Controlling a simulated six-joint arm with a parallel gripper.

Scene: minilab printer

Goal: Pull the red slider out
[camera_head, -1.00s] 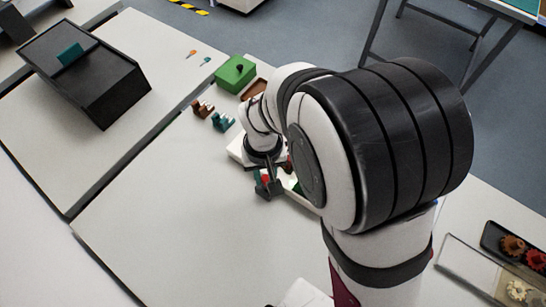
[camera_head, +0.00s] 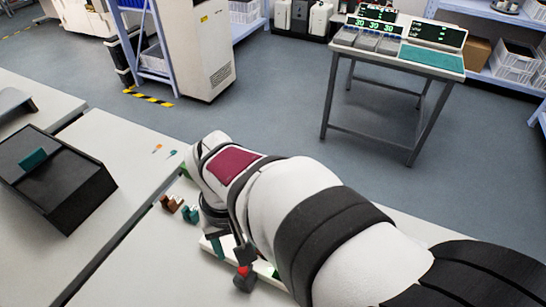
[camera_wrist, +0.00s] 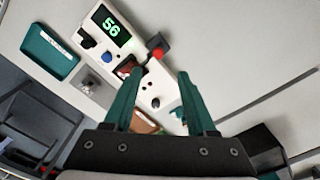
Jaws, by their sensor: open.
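In the wrist view a white panel (camera_wrist: 150,85) lies below my gripper (camera_wrist: 158,88), whose two teal fingers are wide apart with nothing between the tips. A small red part (camera_wrist: 158,54) sits on a dark grey block at the panel's edge, beyond the fingertips. It looks like the red slider, but I cannot be sure. In the head view the red part (camera_head: 243,270) shows with its dark block beside the white panel. My arm hides much of the panel there. A second reddish patch (camera_wrist: 125,72) shows on the panel near a dark brown piece.
A display unit (camera_wrist: 108,27) reading 56 and a teal tray (camera_wrist: 50,53) lie to the left in the wrist view. Brown (camera_head: 170,203) and teal (camera_head: 190,214) pieces stand left of my arm in the head view. A black sloped box (camera_head: 60,190) is farther left.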

